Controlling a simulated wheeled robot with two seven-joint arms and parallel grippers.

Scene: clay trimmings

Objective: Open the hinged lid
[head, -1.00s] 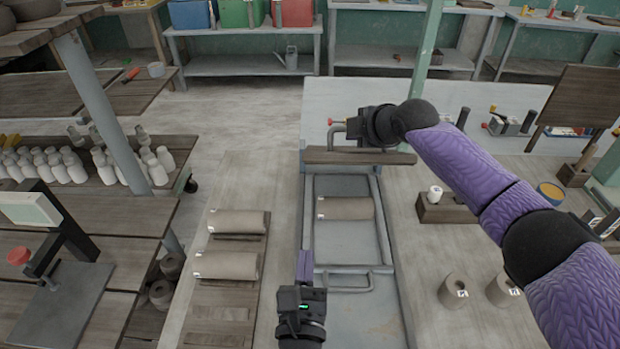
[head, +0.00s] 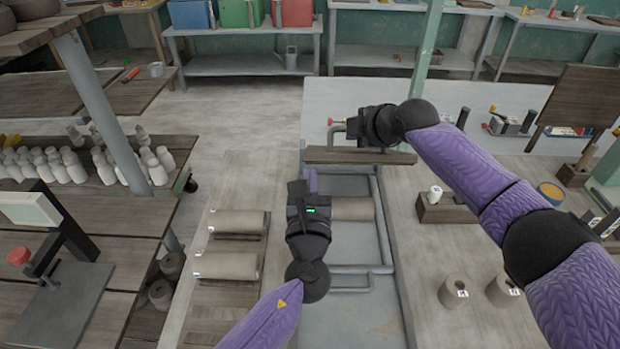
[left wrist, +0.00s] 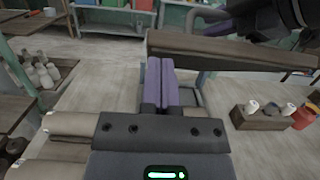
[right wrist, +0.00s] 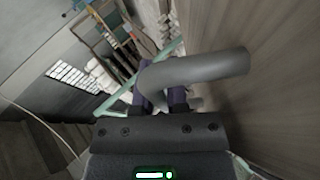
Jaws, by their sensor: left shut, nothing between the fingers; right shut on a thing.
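The hinged lid (head: 360,157) stands raised nearly edge-on at the far end of a shallow grey box (head: 385,228). Its bent grey handle (head: 337,134) also shows in the right wrist view (right wrist: 205,68), beside the lid's wooden face (right wrist: 275,90). My right gripper (head: 352,126) is shut on this handle. My left gripper (head: 309,182) is shut and empty above the box's left side, in front of the lid; in the left wrist view its fingers (left wrist: 161,85) are together, with the lid (left wrist: 230,47) beyond. Whether they touch the lid is unclear. A clay roll (head: 355,208) lies in the box, partly hidden.
Two clay rolls (head: 225,265) lie on a slatted board left of the box. Right of it are clay cylinders (head: 454,290) and a wooden block (head: 445,208) with a white-topped item. A green post (head: 428,50) rises behind. The bench just right of the box is clear.

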